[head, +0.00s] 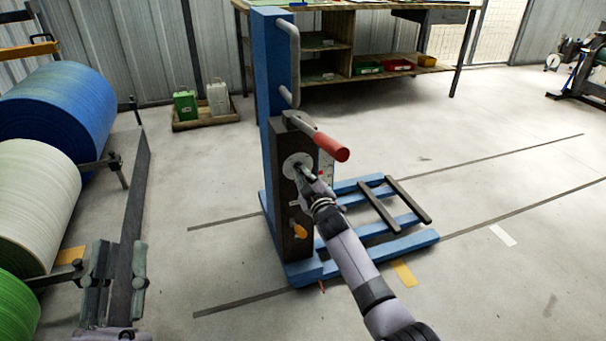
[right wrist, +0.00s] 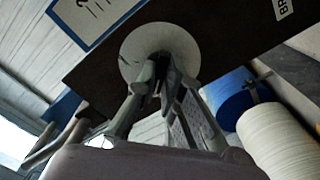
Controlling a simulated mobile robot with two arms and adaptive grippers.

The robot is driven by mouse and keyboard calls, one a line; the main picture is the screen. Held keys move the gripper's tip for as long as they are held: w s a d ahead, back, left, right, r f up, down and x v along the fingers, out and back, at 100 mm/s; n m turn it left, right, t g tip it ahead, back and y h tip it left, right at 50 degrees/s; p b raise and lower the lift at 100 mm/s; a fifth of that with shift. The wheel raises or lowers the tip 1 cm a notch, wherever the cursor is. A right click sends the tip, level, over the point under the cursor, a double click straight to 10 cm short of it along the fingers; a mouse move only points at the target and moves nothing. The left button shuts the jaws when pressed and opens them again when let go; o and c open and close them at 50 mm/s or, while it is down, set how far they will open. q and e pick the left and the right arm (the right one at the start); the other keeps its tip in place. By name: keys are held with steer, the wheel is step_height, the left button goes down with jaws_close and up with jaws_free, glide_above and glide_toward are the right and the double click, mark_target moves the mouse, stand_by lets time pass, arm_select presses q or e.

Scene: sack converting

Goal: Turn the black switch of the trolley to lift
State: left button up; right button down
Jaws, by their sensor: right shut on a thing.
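The blue trolley (head: 270,60) stands upright mid-floor, with a dark control box (head: 290,220) on its mast. A pale round dial plate (head: 293,162) is on the box; it also shows in the right wrist view (right wrist: 133,50). My right gripper (head: 305,173) is at this plate, its fingers shut on the black switch (right wrist: 158,74). The fingers hide most of the switch, so its exact angle cannot be told. My left gripper (head: 119,258) is at the lower left, fingers apart and empty, away from the trolley.
A red-gripped lever (head: 330,146) sticks out above the dial plate, and an orange knob (head: 299,231) sits below it. The trolley's blue legs (head: 400,243) reach right along the floor. Large blue (head: 55,105) and white (head: 35,200) rolls stand left.

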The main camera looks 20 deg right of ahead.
steer(key=shift+n, duration=0.5)
steer(key=c, duration=1.7)
jaws_free()
steer(key=shift+s, duration=0.1)
steer(key=s, duration=1.1)
steer(key=shift+s+d, duration=0.2)
steer(key=shift+s, duration=0.2)
